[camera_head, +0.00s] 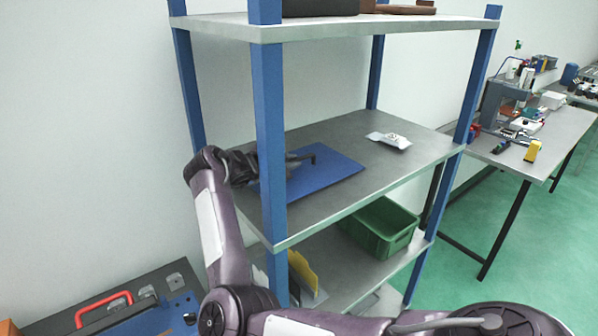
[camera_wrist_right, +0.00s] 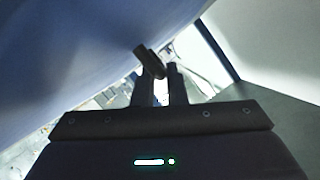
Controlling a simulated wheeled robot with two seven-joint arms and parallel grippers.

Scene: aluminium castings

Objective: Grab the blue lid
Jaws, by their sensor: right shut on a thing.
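The blue lid (camera_head: 335,178) is a flat blue sheet on the left part of the middle shelf (camera_head: 385,165). My right gripper (camera_head: 308,158) reaches in past the front left post, at the lid's upper left side. It is shut on the lid, though the grip itself is hard to see. In the right wrist view, the fingers (camera_wrist_right: 158,78) are close together beside a large bluish surface (camera_wrist_right: 90,45), which looks like the lid seen from very near. The post and my gripper hide part of the lid. My left gripper is not in view.
The blue posts (camera_head: 270,130) stand close to my right arm. A small white packet (camera_head: 390,141) lies farther right on the shelf. A green crate (camera_head: 378,228) stands on the lower shelf. A toolbox with a red handle (camera_head: 104,303) is at the lower left.

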